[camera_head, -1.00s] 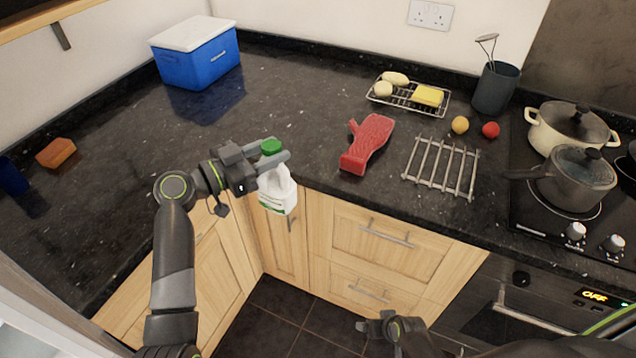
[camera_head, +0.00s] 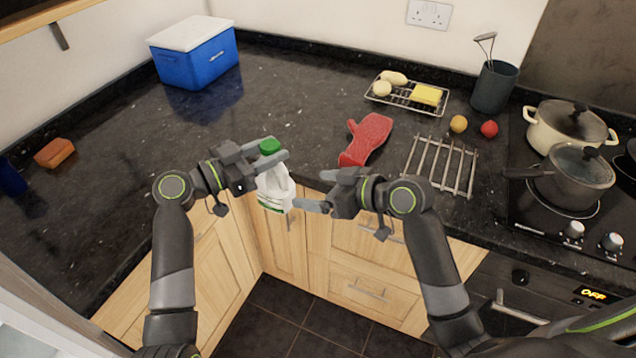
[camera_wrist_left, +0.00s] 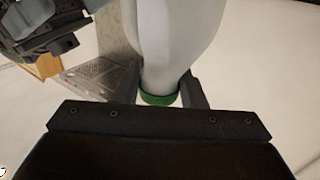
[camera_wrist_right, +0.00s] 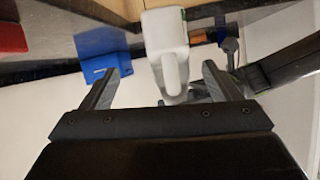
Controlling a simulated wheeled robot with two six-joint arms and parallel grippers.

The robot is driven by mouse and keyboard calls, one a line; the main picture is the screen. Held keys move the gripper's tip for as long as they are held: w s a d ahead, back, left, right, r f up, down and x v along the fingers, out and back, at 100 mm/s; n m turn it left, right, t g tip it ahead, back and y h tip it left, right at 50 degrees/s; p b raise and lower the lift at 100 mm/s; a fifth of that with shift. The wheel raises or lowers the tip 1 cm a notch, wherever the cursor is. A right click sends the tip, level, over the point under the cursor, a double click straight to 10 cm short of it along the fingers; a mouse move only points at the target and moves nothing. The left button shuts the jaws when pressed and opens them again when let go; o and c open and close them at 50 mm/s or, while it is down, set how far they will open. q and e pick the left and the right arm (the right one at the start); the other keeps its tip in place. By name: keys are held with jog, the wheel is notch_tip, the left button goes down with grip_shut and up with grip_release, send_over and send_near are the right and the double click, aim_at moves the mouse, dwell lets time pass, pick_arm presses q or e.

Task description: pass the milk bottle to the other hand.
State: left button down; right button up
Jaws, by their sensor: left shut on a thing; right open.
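The milk bottle (camera_head: 274,189) is white with a green cap (camera_head: 270,146) and hangs upright in the air in front of the counter's corner. My left gripper (camera_head: 277,161) is shut on it near the neck, just under the cap. The left wrist view shows the bottle (camera_wrist_left: 176,40) between the fingers. My right gripper (camera_head: 316,190) is open, to the right of the bottle and slightly lower. In the right wrist view the bottle (camera_wrist_right: 165,45) with its handle lies ahead between the open fingers (camera_wrist_right: 160,85); I cannot tell whether they touch it.
A red oven mitt (camera_head: 367,139) and a metal rack (camera_head: 440,166) lie on the dark counter (camera_head: 300,100) behind my right gripper. Pots (camera_head: 575,180) stand on the hob at right. A blue cooler box (camera_head: 195,60) is at the back left and a sponge (camera_head: 54,153) at far left.

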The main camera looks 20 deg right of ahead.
aim_at(272, 181)
pick_arm(q)
jog(key=shift+r, duration=0.1)
pick_arm(e)
jog(key=shift+n, duration=0.6)
jog(key=x, duration=0.3)
jog(key=a+r+x, duration=0.1)
jog(key=x, duration=0.3)
jog(key=r+x, duration=0.1)
jog(key=x, duration=0.2)
jog(key=shift+w+a+f, duration=0.1)
jog(key=shift+a, duration=0.45)
jog(key=shift+y, duration=0.3)
jog(key=c, duration=1.4)
pick_arm(q)
jog(key=c, duration=0.8)
grip_release()
pick_arm(e)
jog(key=shift+c, duration=0.3)
